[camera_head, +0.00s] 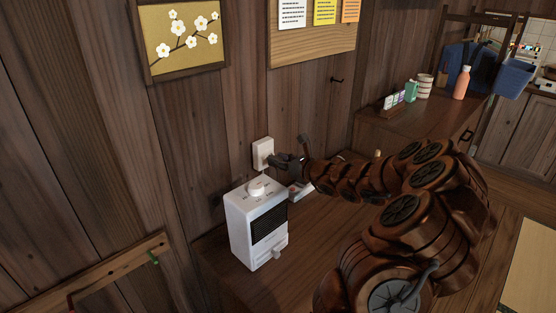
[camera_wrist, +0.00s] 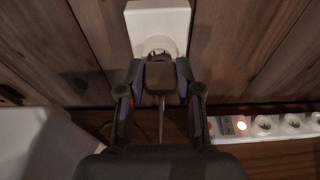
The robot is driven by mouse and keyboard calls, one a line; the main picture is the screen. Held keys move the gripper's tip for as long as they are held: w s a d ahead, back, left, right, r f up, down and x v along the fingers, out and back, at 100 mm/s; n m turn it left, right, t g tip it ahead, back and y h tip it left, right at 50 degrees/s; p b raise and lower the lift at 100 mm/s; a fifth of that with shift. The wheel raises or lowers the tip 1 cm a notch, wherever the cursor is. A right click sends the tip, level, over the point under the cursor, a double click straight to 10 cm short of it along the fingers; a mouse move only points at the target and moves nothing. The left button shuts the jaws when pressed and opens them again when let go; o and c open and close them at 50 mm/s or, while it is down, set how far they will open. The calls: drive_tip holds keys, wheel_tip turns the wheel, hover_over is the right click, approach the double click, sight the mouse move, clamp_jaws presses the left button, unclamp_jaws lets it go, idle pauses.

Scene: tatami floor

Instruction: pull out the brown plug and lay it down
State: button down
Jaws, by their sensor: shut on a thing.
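The brown plug (camera_wrist: 160,75) is between the fingers of my gripper (camera_wrist: 160,85) in the wrist view, with a cord trailing down from it. It is at the round socket of the white wall outlet (camera_wrist: 158,22); I cannot tell how deep it sits. In the head view the outlet (camera_head: 263,153) is on the wooden wall, and my gripper (camera_head: 279,160) reaches it from the right. The gripper is shut on the plug, which is mostly hidden by the fingers in the head view.
A white heater-like box (camera_head: 256,222) with a knob stands below the outlet. A white power strip (camera_wrist: 265,126) with a lit red switch lies to the right of the gripper. The wooden surface (camera_head: 228,272) in front of the box looks clear.

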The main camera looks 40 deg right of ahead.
drive_tip(key=shift+f+p+v, duration=0.15)
drive_tip(key=shift+f+v, duration=0.1)
drive_tip(key=shift+v, duration=0.9)
drive_tip(key=shift+f+p+v, duration=0.15)
drive_tip(key=shift+f+v, duration=0.1)
drive_tip(key=shift+v, duration=0.9)
drive_tip(key=shift+s+d, duration=0.1)
drive_tip(key=shift+s, duration=0.1)
